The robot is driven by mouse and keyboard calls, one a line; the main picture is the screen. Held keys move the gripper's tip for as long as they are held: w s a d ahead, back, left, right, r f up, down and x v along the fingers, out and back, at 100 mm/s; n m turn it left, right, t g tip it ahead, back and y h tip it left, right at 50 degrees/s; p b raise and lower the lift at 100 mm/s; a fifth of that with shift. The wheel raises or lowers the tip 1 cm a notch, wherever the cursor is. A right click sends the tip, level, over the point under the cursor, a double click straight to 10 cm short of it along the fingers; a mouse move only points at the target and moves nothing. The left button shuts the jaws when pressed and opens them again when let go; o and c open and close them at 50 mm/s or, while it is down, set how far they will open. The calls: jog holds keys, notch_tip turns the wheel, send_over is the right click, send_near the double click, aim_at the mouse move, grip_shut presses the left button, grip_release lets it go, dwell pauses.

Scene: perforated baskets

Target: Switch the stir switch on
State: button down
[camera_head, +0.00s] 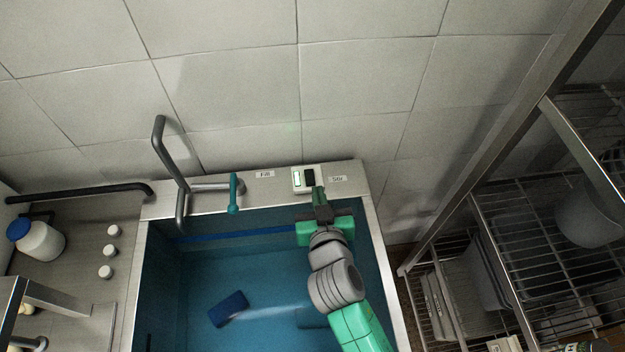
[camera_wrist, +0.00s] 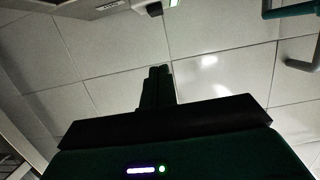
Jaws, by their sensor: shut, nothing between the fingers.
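The stir switch (camera_head: 304,179) is a small white box with a black rocker, set on the back ledge of the basin beside a label reading "Stir" (camera_head: 337,179). In the wrist view part of a white box with a dark piece (camera_wrist: 154,8) shows at the top edge. My gripper (camera_head: 319,192) is shut and empty, its fingertips right by the front right of the switch. I cannot tell if they touch it. In the wrist view the closed fingers (camera_wrist: 157,72) point up, below the box with a visible gap in the picture. The rocker's position is unclear.
A basin (camera_head: 376,240) of blue liquid lies under my arm, with a dark blue block (camera_head: 228,309) in it. A grey pipe tap with a teal lever (camera_head: 233,194) and a "Fill" label (camera_head: 265,173) are left of the switch. A wire rack (camera_head: 520,240) stands at right.

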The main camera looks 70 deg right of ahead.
send_over(312, 180)
jog(key=shift+s+a+f, duration=0.1)
jog(key=shift+a+f, duration=0.05)
jog(key=shift+f, duration=0.4)
jog(key=shift+s+a+f, duration=0.1)
jog(key=shift+f, duration=0.4)
jog(key=shift+w+d+f+b, duration=0.15)
jog(key=shift+f+b, duration=0.65)
jog(key=shift+f, duration=1.25)
